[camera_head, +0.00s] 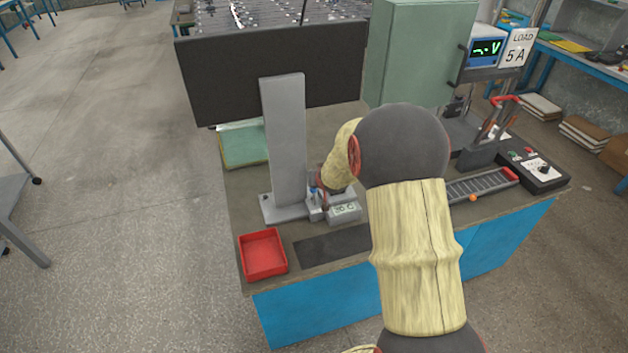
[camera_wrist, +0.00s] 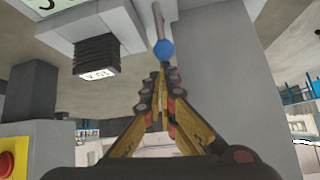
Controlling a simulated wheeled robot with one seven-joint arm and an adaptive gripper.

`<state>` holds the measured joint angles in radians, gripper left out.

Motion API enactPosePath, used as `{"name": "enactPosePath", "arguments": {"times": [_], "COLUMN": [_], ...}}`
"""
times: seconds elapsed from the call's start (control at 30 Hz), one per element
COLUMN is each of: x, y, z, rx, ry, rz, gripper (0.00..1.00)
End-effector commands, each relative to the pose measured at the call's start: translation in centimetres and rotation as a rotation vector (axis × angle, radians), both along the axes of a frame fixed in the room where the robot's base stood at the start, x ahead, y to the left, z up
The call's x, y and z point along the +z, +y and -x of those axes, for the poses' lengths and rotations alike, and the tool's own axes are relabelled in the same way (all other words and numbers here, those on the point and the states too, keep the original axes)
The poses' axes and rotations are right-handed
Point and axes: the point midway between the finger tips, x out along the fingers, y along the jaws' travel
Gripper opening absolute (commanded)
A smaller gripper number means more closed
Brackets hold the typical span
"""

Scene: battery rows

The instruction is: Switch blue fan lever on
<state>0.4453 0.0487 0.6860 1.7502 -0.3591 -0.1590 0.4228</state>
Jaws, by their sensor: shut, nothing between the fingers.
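The blue fan lever is a grey rod with a blue ball knob (camera_wrist: 163,49), seen at the top centre of the wrist view. My gripper (camera_wrist: 161,72) is shut and empty, its fingertips just below the knob in that picture. The tips look very close to the knob; I cannot tell whether they touch it. In the head view a small blue spot (camera_head: 313,190) shows beside the grey column, and my arm hides most of the gripper. The lever's base lies partly out of the wrist view, and its on or off position is unclear.
A red tray (camera_head: 263,254) sits at the bench's front left. A green cabinet (camera_head: 415,55) rises behind my arm. A red button (camera_wrist: 6,165) shows lower left.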

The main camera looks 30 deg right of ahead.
Motion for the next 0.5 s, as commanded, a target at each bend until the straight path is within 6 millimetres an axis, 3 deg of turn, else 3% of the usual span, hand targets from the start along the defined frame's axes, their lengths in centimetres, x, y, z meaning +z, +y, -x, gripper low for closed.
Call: {"name": "enactPosePath", "arguments": {"times": [0.5], "x": [-0.3], "y": [-0.1], "z": [3.0], "rx": [-0.002], "ry": [0.014], "rz": [-0.005], "gripper": [0.00]}}
